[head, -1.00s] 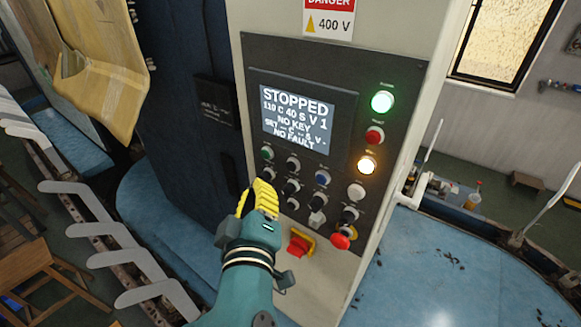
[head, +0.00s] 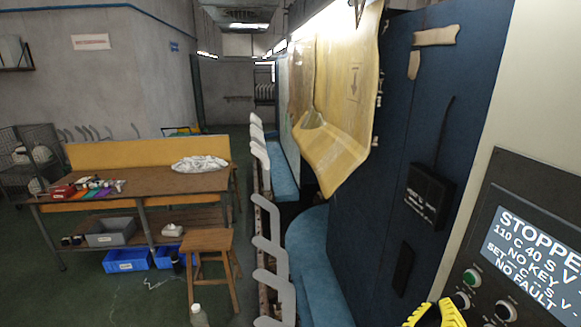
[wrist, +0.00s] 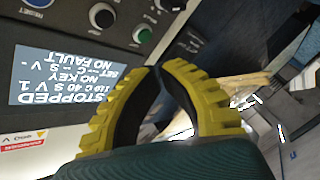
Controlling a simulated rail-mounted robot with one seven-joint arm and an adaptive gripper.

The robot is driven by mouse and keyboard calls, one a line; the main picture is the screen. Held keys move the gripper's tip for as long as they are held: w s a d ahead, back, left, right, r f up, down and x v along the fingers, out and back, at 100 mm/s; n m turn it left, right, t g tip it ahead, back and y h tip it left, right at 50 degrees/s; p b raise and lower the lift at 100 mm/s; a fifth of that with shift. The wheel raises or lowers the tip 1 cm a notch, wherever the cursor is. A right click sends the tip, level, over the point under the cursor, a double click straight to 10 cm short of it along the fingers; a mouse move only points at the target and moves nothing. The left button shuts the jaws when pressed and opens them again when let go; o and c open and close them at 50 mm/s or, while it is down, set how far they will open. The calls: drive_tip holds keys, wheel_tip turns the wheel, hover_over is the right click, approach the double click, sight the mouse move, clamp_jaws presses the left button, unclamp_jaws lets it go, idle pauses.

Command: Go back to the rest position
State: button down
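My gripper (head: 437,314) shows at the bottom edge of the head view, only its yellow fingers in sight, in front of the control panel (head: 490,225). In the wrist view my gripper (wrist: 159,70) has its two yellow ribbed fingers brought together at the tips, with nothing held between them. The panel's screen (wrist: 60,75) appears upside down there and reads STOPPED, NO KEY, NO FAULT. A green button (wrist: 145,35) and a dark knob (wrist: 103,16) lie close beyond the fingertips. I cannot see the rest of my arm in the head view.
A blue machine body (head: 365,190) with a hanging yellow sheet (head: 345,110) stands left of the panel. White leg-shaped boards (head: 268,232) line a rail. A workbench (head: 140,182), a wooden stool (head: 207,240) and blue bins (head: 127,261) stand at the left.

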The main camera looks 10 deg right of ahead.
drive_tip(key=s+a+r+t+y+p, duration=0.2)
drive_tip(key=a+r+t+y, duration=0.3)
drive_tip(key=a+r, duration=0.4)
drive_tip(key=s+a+r+t+y+p, duration=0.2)
drive_tip(key=a+r+t+y, duration=0.4)
drive_tip(key=a+r, duration=0.3)
drive_tip(key=shift+s+a+m+y, duration=0.25)
drive_tip(key=shift+a+m+y, duration=0.05)
drive_tip(key=shift+y, duration=0.6)
